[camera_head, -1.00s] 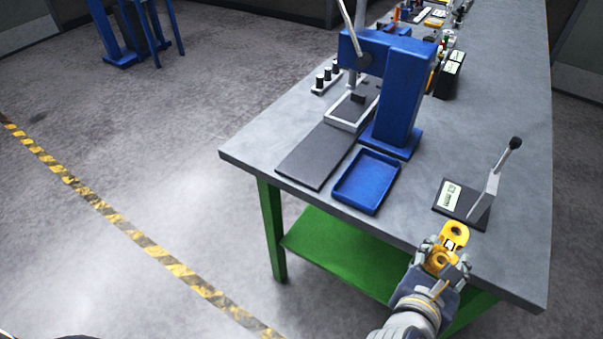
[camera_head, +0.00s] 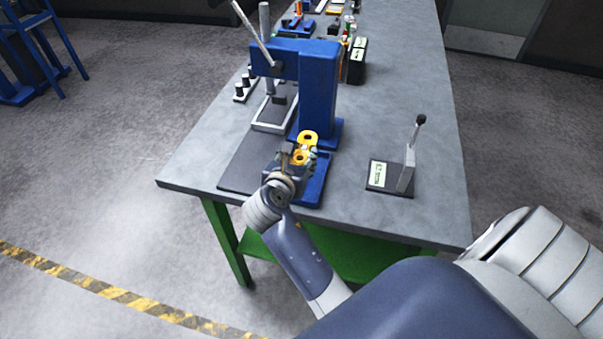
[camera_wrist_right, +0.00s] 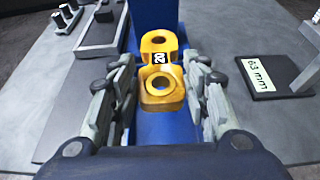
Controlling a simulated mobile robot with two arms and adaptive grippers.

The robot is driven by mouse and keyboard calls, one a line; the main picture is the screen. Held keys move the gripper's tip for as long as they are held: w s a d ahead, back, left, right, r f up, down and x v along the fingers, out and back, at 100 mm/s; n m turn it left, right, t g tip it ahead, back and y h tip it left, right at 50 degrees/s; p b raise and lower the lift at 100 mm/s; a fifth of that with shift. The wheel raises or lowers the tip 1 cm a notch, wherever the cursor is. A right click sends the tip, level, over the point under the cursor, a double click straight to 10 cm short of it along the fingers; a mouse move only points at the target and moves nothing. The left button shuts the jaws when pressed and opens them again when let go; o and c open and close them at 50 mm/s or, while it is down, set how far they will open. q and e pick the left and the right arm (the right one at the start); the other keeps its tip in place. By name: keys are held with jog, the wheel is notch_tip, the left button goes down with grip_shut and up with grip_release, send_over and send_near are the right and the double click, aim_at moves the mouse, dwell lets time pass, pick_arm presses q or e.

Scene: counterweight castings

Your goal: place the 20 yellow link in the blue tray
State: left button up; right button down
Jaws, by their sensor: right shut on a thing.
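The yellow link (camera_head: 307,138) has two round holes, and a "20" label shows on it in the right wrist view (camera_wrist_right: 160,85). My right gripper (camera_head: 298,160) is shut on the link; in the wrist view its fingers (camera_wrist_right: 160,95) lie on both sides of the link's near end. The blue tray (camera_head: 316,190) is on the bench below and behind the gripper, largely hidden by the hand; its blue floor shows under the link in the wrist view. I cannot tell the height of the link over the tray. My left gripper is not in view.
A blue press (camera_head: 318,85) stands just behind the tray, with a dark mat (camera_head: 245,165) to the left. A lever stand (camera_head: 408,170) with a "63 mm" plate (camera_wrist_right: 262,77) is to the right. Bare bench top lies between stand and tray. Several small items are at the far end.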

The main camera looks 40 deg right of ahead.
notch_tip(320, 180, down, 6)
jog(key=shift+r, duration=0.1)
jog(key=shift+f, duration=1.85)
jog(key=shift+f, duration=0.1)
jog(key=c, duration=1.2)
grip_release()
jog(key=shift+f, duration=0.1)
